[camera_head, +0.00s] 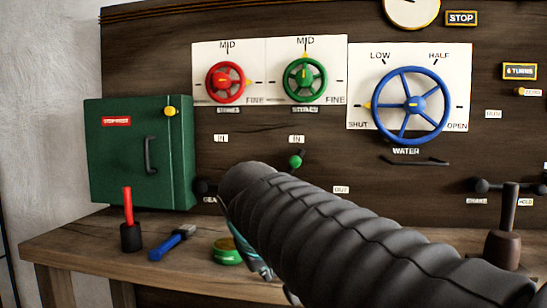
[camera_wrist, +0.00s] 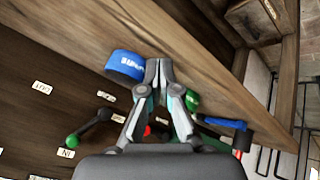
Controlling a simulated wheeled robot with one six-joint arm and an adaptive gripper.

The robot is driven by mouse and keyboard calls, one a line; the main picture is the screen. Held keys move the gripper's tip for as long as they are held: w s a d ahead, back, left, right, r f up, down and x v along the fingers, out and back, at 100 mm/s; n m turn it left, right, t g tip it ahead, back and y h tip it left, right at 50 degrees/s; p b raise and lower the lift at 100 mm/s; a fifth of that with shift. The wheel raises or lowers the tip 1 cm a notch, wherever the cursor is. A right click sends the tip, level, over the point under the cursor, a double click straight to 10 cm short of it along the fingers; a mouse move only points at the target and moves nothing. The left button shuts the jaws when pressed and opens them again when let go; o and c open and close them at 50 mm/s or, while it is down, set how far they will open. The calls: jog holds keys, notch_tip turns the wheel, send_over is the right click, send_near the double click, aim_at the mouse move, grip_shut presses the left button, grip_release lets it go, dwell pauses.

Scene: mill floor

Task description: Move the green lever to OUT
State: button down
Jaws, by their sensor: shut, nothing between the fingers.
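The green lever has a round green knob on a dark arm. In the head view the knob (camera_head: 295,161) is just below an IN label (camera_head: 296,139); an OUT label (camera_head: 341,189) is lower right. My arm hides the lever's lower part. In the wrist view the green knob (camera_wrist: 72,140) is beside the IN label (camera_wrist: 65,153), and the OUT label (camera_wrist: 42,87) is farther up. My gripper (camera_wrist: 158,72) is shut and empty, apart from the lever, with its tips over the bench side. In the head view my arm mostly hides it.
A blue tin (camera_wrist: 125,65) is close beside my fingertips; contact is unclear. The bench (camera_head: 75,240) holds a green tin (camera_head: 228,250), a blue-handled tool (camera_head: 172,243) and a red-handled tool (camera_head: 128,207). A green cabinet (camera_head: 130,175) is left. Red, green and blue wheels are above.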

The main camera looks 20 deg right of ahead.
jog(key=w+d+r+m+h, duration=0.1)
jog(key=w+r+h, duration=0.3)
jog(key=w+r, duration=0.5)
jog(key=w+d+r+m+h+b, duration=0.1)
jog(key=w+r+h, duration=0.3)
jog(key=w+r, duration=0.5)
notch_tip(320, 180, up, 5)
jog(key=shift+w+d+r+m+t, duration=0.15)
jog(key=shift+w+d+m+t, duration=0.2)
jog(key=shift+d+t, duration=0.1)
jog(key=b, duration=0.2)
send_over(289, 171)
jog(key=s+a, duration=0.4)
jog(key=shift+d+f, duration=0.1)
jog(key=shift+f, duration=2.85)
